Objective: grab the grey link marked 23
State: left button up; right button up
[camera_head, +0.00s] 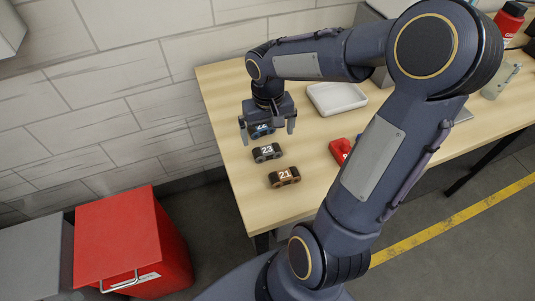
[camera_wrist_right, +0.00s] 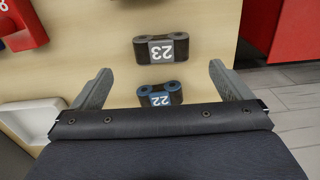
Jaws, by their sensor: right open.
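The grey link marked 23 (camera_head: 267,152) lies on the wooden table between two other links. In the right wrist view the same link (camera_wrist_right: 161,49) shows beyond the fingertips, with its number upside down. My right gripper (camera_head: 268,134) is open and empty, above the blue link marked 22 (camera_head: 261,130). In the wrist view that blue link (camera_wrist_right: 160,95) sits between the open fingers, partly hidden by the gripper body. I cannot tell the exact height of the fingers above the table. My left gripper is not in view.
A brown link marked 21 (camera_head: 284,177) lies nearer the table's front edge. A red object (camera_head: 340,150) lies to the right, and a white tray (camera_head: 337,97) stands behind. A red bin (camera_head: 132,240) stands on the floor at left. Bare wood (camera_head: 225,100) is left of the gripper.

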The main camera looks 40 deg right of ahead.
aim_at(267, 149)
notch_tip(267, 149, down, 7)
jog(key=shift+a+f+p, duration=0.15)
jog(key=shift+p, duration=0.15)
jog(key=shift+c, duration=0.2)
jog(key=c, duration=1)
jog(key=shift+c, duration=0.2)
jog(key=shift+r, duration=0.2)
